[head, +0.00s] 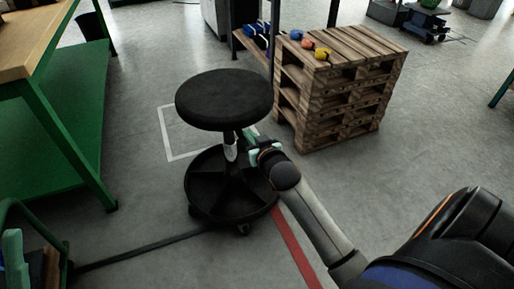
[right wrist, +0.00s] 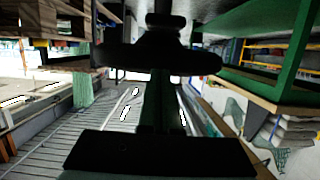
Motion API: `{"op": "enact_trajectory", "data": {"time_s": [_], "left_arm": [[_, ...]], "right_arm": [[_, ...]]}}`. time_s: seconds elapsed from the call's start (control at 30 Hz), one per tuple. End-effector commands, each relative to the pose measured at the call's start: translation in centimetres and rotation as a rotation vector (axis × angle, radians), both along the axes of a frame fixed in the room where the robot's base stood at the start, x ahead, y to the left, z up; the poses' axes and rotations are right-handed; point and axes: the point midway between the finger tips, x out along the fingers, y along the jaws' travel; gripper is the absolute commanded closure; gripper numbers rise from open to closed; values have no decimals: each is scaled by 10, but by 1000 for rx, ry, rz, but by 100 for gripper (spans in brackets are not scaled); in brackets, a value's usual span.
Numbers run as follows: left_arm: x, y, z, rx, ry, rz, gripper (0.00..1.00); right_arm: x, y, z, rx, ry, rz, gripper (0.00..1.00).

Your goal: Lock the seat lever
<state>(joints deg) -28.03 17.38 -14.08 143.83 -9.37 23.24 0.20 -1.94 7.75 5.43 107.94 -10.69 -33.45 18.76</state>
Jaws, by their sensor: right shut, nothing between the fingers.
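The stool has a round black seat (head: 224,97) on a short column above a round black base (head: 215,203) with casters. A small pale part (head: 230,149) hangs at the column under the seat; I cannot tell if it is the lever. My right gripper (head: 250,143) is shut and empty, with teal fingers close to the column, below the seat's right edge. I cannot tell whether it touches anything. In the right wrist view, dark shapes fill the middle and the lever cannot be made out. My left gripper cannot be identified.
A stack of wooden pallets (head: 340,90) with small coloured items stands behind on the right. A green-framed workbench (head: 62,120) is on the left. A cart-like green frame (head: 40,225) with a teal item is at lower left. Floor between stool and pallets is clear.

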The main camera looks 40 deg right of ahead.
Motion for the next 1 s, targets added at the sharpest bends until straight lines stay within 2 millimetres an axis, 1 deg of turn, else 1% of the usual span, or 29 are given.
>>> {"op": "enact_trajectory", "data": {"time_s": [0.03,0.1,0.23,0.4,0.7,0.77,0.9,1.0], "left_arm": [[0,-1,-10,2,2,-5,50],[0,-3,-18,14,1,-6,50],[0,-5,-27,31,2,-4,50],[0,-6,-30,36,3,-3,50],[0,-6,-29,32,4,-1,50],[0,-6,-29,29,4,0,50],[1,-5,-30,27,4,2,50],[1,-5,-32,27,5,4,50]], "right_arm": [[4,-1,-12,0,2,0,100],[2,0,-25,1,5,0,100],[1,0,-36,2,1,-1,100],[1,0,-41,1,2,0,100],[1,0,-41,1,1,0,100],[0,0,-46,2,3,0,100],[-2,1,-71,4,6,-1,100],[-1,1,-86,4,3,-1,100]]}}
